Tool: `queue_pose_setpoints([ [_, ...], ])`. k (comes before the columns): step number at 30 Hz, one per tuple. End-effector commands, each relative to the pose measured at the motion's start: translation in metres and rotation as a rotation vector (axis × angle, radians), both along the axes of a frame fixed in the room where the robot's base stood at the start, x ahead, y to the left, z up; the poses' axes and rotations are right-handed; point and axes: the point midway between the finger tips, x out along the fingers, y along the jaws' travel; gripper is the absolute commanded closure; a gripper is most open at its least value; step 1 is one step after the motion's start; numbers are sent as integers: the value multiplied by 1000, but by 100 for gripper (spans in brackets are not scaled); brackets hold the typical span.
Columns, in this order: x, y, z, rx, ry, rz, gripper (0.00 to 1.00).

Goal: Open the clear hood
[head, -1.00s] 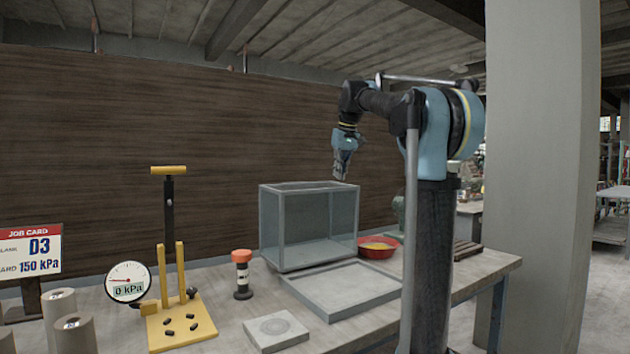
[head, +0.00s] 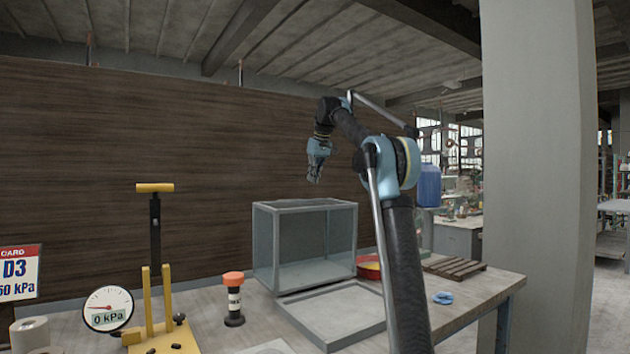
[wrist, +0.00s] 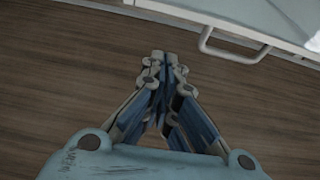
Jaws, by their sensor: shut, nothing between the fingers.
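The clear hood (head: 305,245) is a grey-framed box with see-through walls. In the head view it stands behind a flat, grey-rimmed base (head: 355,322), its lower front edge along the base's back edge, so it looks swung back off the base. My gripper (head: 315,182) is above the hood's top, apart from it. In the wrist view my gripper (wrist: 165,58) is shut and empty. A pale bar handle (wrist: 235,48) on a pale framed panel, likely the hood's, lies beyond the fingertips to the upper right, untouched.
A blue crumpled item (head: 443,297) lies near the right edge. An orange-topped cylinder (head: 234,300), yellow press (head: 155,270) and gauge (head: 108,308) stand left.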

Motion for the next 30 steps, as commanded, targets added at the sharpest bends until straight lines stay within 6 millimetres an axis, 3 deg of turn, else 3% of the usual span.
queue_pose_setpoints([
  [13, 22, 18, -72, 0, 0, 3, 100],
  [21, -3, -1, -70, 0, 0, 0, 100],
  [30, -12, -6, -70, 0, 0, 1, 100],
])
